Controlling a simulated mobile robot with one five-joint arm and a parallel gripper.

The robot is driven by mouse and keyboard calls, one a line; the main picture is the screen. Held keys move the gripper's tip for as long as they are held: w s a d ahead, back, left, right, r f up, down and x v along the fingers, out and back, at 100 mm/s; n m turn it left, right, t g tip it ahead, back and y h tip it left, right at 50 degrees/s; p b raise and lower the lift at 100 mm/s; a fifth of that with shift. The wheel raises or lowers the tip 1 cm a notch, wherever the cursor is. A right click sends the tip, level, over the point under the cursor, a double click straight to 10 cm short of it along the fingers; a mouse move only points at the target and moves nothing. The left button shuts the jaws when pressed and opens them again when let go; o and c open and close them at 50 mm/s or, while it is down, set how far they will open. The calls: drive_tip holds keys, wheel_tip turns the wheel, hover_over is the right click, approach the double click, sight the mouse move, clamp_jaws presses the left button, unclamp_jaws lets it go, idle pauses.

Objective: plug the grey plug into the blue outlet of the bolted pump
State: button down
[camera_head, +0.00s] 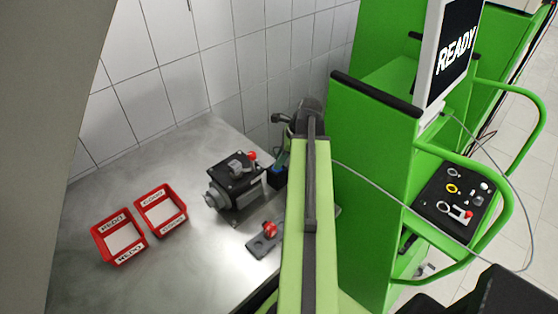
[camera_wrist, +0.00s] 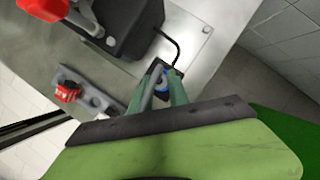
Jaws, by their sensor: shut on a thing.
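The dark pump (camera_head: 237,182) stands on the metal bench in the head view, with a grey flange at its left. Its dark body (camera_wrist: 130,25) fills the upper part of the wrist view. A black cable runs from it to a small dark block (camera_head: 277,177) with a blue ring, the blue outlet (camera_wrist: 164,79). My gripper (camera_wrist: 162,84) has its green fingers closed in over this block, around a small grey piece that looks like the grey plug (camera_wrist: 159,86). The fingers hide much of the plug, and I cannot tell whether it is inside the outlet.
A grey plate with a red knob (camera_head: 268,230) lies in front of the pump. Two red labelled trays (camera_head: 118,253) stand at the left. A green cabinet (camera_head: 372,190) with a READY screen (camera_head: 456,50) stands close on the right. The tiled wall is behind. Bench is clear between trays and pump.

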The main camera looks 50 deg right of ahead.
drive_tip(key=shift+f+b, duration=0.45)
drive_tip(key=shift+f, duration=0.05)
drive_tip(key=c, duration=0.8)
unclamp_jaws()
drive_tip(key=shift+o, duration=0.2)
wheel_tip(320, 180, up, 8)
drive_tip(key=p, duration=0.8)
drive_tip(key=shift+r, duration=0.1)
idle(0.7)
